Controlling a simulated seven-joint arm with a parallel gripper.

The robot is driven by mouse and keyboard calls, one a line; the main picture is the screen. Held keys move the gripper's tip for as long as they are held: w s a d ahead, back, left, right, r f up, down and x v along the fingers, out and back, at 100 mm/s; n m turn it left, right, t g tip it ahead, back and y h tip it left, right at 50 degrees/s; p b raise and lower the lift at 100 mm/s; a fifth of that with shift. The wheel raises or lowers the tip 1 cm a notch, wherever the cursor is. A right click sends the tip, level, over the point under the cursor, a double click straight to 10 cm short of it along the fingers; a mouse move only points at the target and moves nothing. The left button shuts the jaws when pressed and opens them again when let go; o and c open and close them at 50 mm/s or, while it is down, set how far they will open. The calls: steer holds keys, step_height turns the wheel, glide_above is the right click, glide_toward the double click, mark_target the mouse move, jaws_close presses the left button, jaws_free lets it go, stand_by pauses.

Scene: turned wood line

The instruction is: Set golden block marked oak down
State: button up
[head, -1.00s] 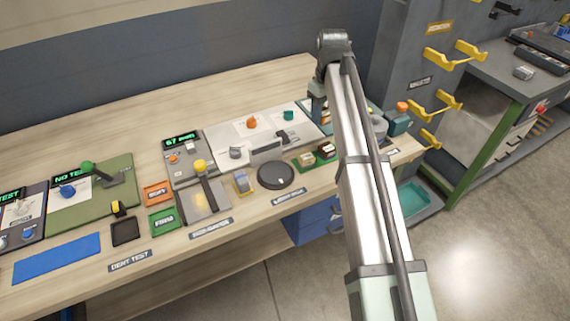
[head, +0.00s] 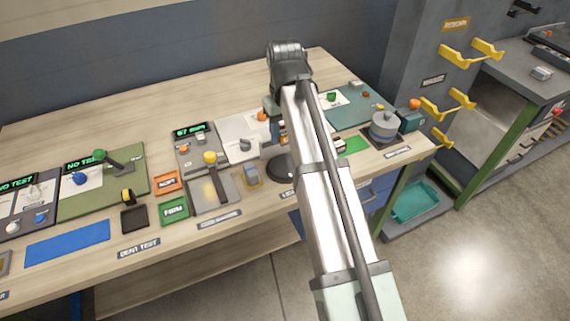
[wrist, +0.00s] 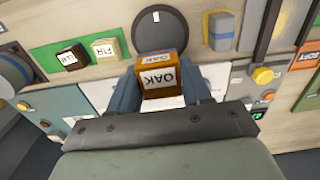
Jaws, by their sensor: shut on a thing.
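The golden-brown block marked OAK (wrist: 162,80) is in the wrist view, held between the two blue-grey fingers of my gripper (wrist: 160,90). Its labelled faces point up and toward the wrist camera. It appears just short of the black round disc (wrist: 147,30); its height above the bench cannot be told.
A green tray (wrist: 112,73) holds dark ELM (wrist: 72,58) and pale FIR (wrist: 105,46) blocks. A grey plate with a yellow-knobbed lever (head: 209,158) and a grey round pot (head: 383,127) are also on the bench.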

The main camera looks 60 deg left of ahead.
mark_target(285, 166)
steer(key=shift+f, duration=4.95)
steer(key=shift+f, duration=0.1)
steer(key=o, duration=1)
steer(key=shift+o, duration=0.2)
step_height(285, 166, up, 12)
steer(key=shift+r, duration=0.1)
